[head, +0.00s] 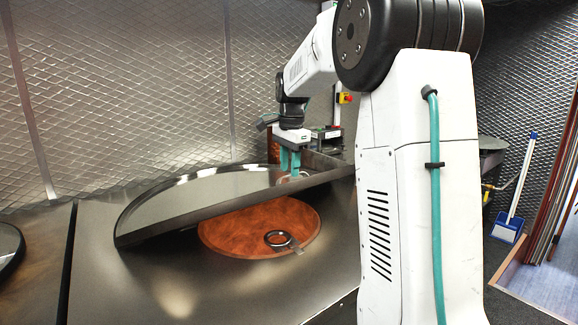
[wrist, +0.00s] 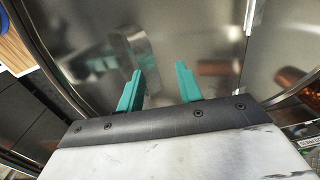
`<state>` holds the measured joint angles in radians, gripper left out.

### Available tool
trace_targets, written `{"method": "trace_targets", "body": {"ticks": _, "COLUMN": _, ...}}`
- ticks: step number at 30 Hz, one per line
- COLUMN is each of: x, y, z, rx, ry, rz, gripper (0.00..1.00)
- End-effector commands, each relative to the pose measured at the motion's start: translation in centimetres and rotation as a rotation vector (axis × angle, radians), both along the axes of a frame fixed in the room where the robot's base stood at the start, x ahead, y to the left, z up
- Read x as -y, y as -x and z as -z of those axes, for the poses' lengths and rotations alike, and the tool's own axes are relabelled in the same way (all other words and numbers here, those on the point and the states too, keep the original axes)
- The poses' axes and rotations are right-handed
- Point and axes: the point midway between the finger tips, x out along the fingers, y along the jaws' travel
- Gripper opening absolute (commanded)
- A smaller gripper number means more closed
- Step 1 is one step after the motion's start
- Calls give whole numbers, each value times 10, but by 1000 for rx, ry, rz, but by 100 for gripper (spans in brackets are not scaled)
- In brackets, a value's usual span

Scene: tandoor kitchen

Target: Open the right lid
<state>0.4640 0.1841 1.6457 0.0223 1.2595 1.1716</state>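The right lid (head: 215,195) is a large round steel disc. In the head view it stands tilted, its near left edge low and its far right side raised. Below it shows the round orange-brown tandoor opening (head: 225,232). My gripper (head: 291,170) is at the lid's far right part, its teal fingers pointing down. In the wrist view my gripper (wrist: 158,85) has its fingers apart, facing the lid's shiny surface (wrist: 190,25). A bright metal strip (wrist: 145,55), perhaps the handle, shows by the left finger. I cannot tell whether the fingers touch it.
A dark ring with a short tab (head: 279,239) shows at the opening. The edge of another round lid (head: 8,243) is at the far left. A quilted metal wall (head: 120,90) stands close behind the counter (head: 95,270). A blue dustpan (head: 508,228) stands right.

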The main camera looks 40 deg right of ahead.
Motion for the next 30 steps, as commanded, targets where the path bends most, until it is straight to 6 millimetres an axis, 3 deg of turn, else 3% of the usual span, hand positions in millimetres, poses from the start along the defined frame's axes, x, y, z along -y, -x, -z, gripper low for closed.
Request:
{"method": "trace_targets", "body": {"ticks": 11, "x": -6, "y": -3, "z": -2, "rx": 4, "ry": 1, "rz": -7, "gripper": 33}}
{"method": "trace_targets", "body": {"ticks": 30, "x": -2, "y": -16, "z": -44, "rx": 1, "ry": 0, "rz": -4, "gripper": 33}}
